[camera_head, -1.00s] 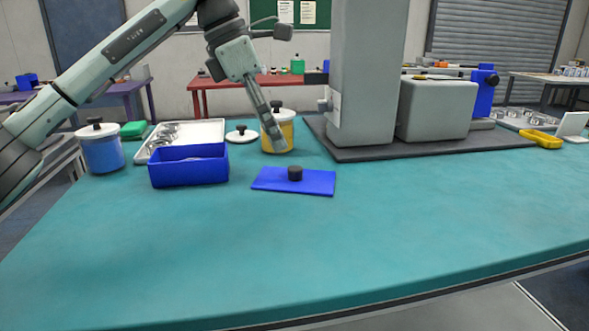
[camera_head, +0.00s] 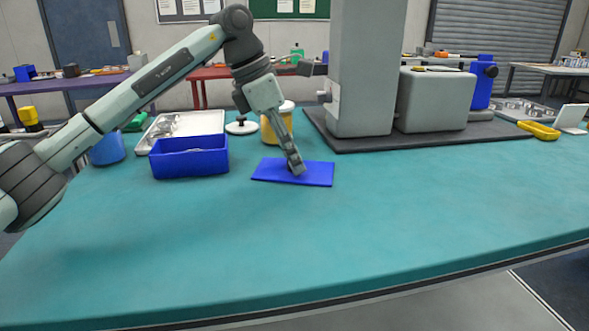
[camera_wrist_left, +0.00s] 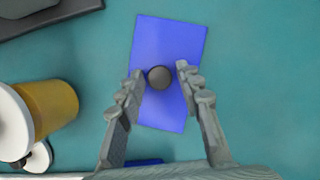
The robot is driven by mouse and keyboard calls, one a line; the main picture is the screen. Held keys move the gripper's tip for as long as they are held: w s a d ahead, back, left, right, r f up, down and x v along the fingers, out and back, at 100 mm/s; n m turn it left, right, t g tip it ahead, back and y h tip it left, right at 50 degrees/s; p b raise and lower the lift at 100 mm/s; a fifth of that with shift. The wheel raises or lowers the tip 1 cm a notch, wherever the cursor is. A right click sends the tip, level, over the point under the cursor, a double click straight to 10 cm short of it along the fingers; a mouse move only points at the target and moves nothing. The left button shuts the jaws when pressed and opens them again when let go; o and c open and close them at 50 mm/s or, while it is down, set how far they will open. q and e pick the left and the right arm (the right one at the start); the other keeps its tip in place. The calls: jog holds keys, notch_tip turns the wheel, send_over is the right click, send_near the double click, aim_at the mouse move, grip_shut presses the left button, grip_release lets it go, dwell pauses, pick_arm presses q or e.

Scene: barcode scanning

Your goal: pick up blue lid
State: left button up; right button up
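The blue lid (camera_head: 318,173) is a flat blue rectangle lying on the teal table. It also shows in the left wrist view (camera_wrist_left: 170,45), with a round dark knob (camera_wrist_left: 160,78) at its middle. My left gripper (camera_head: 296,170) is directly above the lid, pointing down. In the left wrist view the fingers (camera_wrist_left: 160,80) are open, one on each side of the knob. A gap shows on the right side; the left fingertip is close to the knob. In the head view the gripper hides the knob. My right gripper is in neither view.
An open blue box (camera_head: 188,164) stands left of the lid, with a white tray (camera_head: 205,124) behind it. A yellow container (camera_head: 268,130) with a white lid stands just behind the blue lid. A grey machine base (camera_head: 440,143) lies to the right. The table's front is clear.

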pick_arm(q)
grip_shut()
jog(key=shift+r, duration=0.2)
